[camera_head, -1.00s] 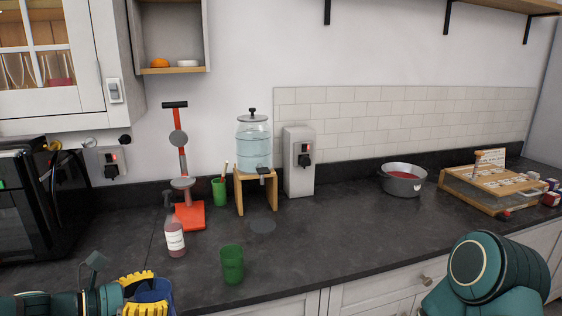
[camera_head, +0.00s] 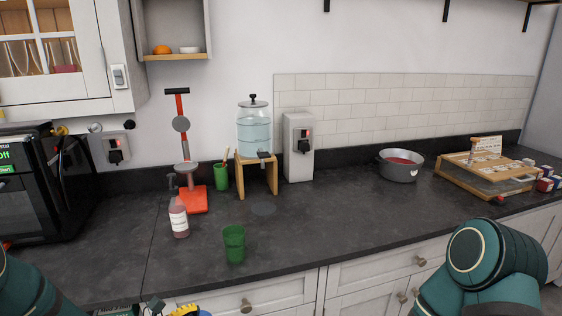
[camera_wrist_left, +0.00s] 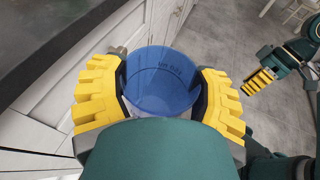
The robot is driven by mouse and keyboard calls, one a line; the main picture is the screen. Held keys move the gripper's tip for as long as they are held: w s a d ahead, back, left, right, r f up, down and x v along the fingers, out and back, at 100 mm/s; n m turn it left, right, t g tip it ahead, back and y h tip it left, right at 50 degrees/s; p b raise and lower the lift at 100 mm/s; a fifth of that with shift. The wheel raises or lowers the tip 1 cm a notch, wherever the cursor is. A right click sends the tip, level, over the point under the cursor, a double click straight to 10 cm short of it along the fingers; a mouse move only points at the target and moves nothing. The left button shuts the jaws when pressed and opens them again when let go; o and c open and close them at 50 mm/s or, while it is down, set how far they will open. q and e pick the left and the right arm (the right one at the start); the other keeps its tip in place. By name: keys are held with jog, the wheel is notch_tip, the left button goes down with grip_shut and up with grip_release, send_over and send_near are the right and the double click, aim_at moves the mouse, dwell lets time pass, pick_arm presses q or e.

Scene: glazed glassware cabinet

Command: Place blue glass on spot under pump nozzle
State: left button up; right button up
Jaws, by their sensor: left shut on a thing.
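The blue glass (camera_wrist_left: 162,80) is held between the yellow fingers of my left gripper (camera_wrist_left: 160,72) in the left wrist view, off the counter and beside the white cabinet fronts. In the head view only a yellow finger edge shows at the bottom, and the glass is out of frame. A pump bottle (camera_head: 179,218) with pink liquid and a grey pump head stands on the counter.
A green glass (camera_head: 234,245) stands near the counter's front edge. A red stand (camera_head: 192,200) and a green cup (camera_head: 221,177) are behind the bottle. A pot (camera_head: 400,167) and wooden box (camera_head: 485,180) stand right. The counter (camera_head: 330,220) is clear in the middle.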

pick_arm(q)
jog(key=shift+s+d+f, duration=0.15)
jog(key=shift+d+f, duration=0.2)
jog(key=shift+f, duration=0.4)
jog(key=shift+w+d+r+n+t+y, duration=0.2)
jog(key=shift+d+n+t+y, duration=0.2)
jog(key=shift+n+t+y, duration=0.9)
jog(key=shift+n+t, duration=0.1)
jog(key=shift+n, duration=0.2)
jog(key=shift+s+a+f+n+t+y, duration=0.15)
jog(key=shift+a+n+t+y, duration=0.15)
jog(key=shift+n+y, duration=0.2)
jog(key=shift+s+a+f+n+t+y, duration=0.15)
jog(key=shift+n+t+y, duration=0.25)
jog(key=shift+y, duration=0.2)
jog(key=shift+w, duration=0.15)
